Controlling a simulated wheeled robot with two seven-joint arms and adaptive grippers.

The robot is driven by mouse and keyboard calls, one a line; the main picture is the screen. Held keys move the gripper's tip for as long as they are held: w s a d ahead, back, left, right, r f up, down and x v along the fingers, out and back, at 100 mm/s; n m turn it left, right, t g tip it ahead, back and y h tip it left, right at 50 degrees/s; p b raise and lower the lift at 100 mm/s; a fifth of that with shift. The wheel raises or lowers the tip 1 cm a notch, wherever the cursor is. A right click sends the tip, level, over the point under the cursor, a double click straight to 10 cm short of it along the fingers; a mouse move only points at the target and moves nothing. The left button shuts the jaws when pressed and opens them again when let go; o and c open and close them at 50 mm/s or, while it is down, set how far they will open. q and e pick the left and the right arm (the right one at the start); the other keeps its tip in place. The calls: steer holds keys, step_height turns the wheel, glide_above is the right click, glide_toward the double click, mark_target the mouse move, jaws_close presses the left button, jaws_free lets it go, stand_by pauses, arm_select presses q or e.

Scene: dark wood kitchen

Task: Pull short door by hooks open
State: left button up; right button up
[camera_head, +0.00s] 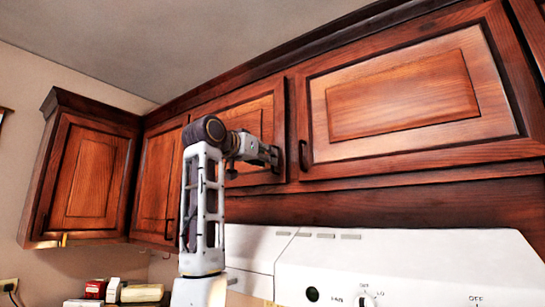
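A wide, short reddish-brown cabinet door (400,160) fills the upper right and looks shut. Its dark hooked handle (303,155) is at the door's lower left corner. My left gripper (272,157) is raised just left of this handle, in front of the neighbouring short door (268,105). A small gap shows between the gripper tip and the handle in the picture; the depth between them is unclear. I cannot tell whether the fingers are open or shut. My arm hides part of the neighbouring door. My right gripper is out of view.
Taller cabinet doors stand at the left (90,175) and in the corner (157,185), both shut. Below the short doors is a white appliance panel (430,255) with a knob (365,299). Small boxes (95,289) sit low at the left.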

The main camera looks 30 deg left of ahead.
mark_target(273, 171)
arm_select(q)
steer(key=shift+w+d+p, duration=0.15)
steer(key=shift+w+p, duration=0.2)
steer(key=shift+w, duration=0.7)
steer(key=shift+w+d+p, duration=0.15)
steer(key=shift+w+p, duration=0.15)
steer(key=shift+w, duration=0.7)
steer(key=shift+c, duration=0.3)
jaws_close()
